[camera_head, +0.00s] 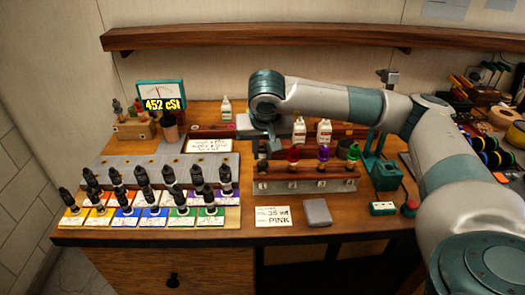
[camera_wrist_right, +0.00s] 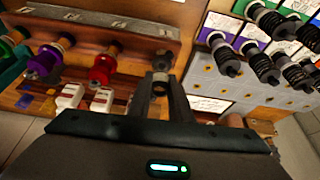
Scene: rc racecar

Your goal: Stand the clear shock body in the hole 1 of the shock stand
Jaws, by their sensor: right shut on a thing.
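My right gripper (camera_head: 266,143) comes down over the left end of the wooden shock stand (camera_head: 330,184), by the label 1. In the right wrist view its two fingers (camera_wrist_right: 161,92) are closed around a small grey, dark-ended body, which I take to be the clear shock body (camera_wrist_right: 161,66). It shows under the gripper in the head view (camera_head: 262,154). It lies at the label 1 end of the stand; the hole is hidden, so I cannot tell whether the body is seated. My left gripper is not in view.
A red bottle or body (camera_head: 293,153), a purple one (camera_head: 323,152) and a green one (camera_head: 353,152) stand along the stand. Several black shocks (camera_head: 142,178) stand on coloured cards at left. A grey box (camera_head: 317,212) and note card (camera_head: 272,216) lie in front.

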